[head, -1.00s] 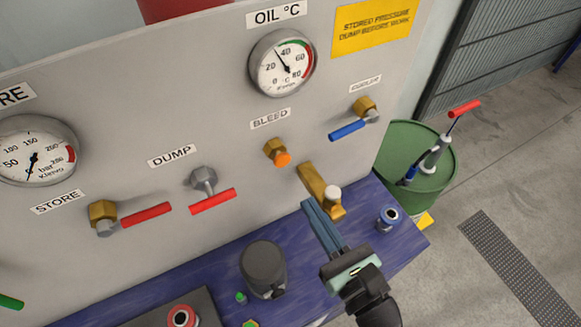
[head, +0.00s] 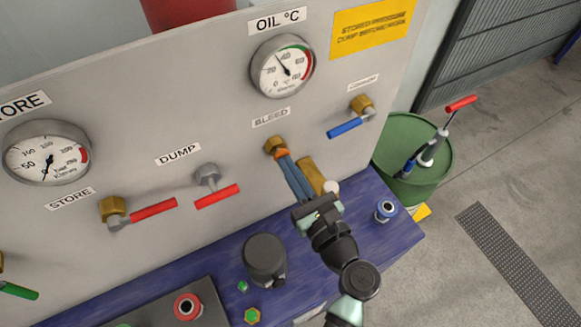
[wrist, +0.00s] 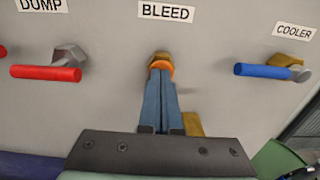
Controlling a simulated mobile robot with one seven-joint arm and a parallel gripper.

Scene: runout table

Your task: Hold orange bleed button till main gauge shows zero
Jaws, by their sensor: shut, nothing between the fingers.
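The orange bleed button (head: 281,153) sits in a brass fitting (head: 274,145) under the BLEED label on the grey panel. My gripper (head: 285,157) is shut and empty, its blue fingertips at the button's face. In the wrist view the fingertips (wrist: 160,76) meet the lower part of the orange button (wrist: 161,65); I cannot tell whether it is pressed in. No gauge labelled main is in view. The STORE gauge (head: 47,153) has its needle pointing down and slightly left. The OIL °C gauge (head: 282,66) has its needle pointing up and left.
Red-handled DUMP (head: 217,196) and STORE (head: 153,209) valves are left of the button. The blue-handled COOLER valve (head: 348,127) is right. A brass part (head: 312,176) stands close beside my fingers. A dark cylinder (head: 265,257) stands on the blue table (head: 385,243).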

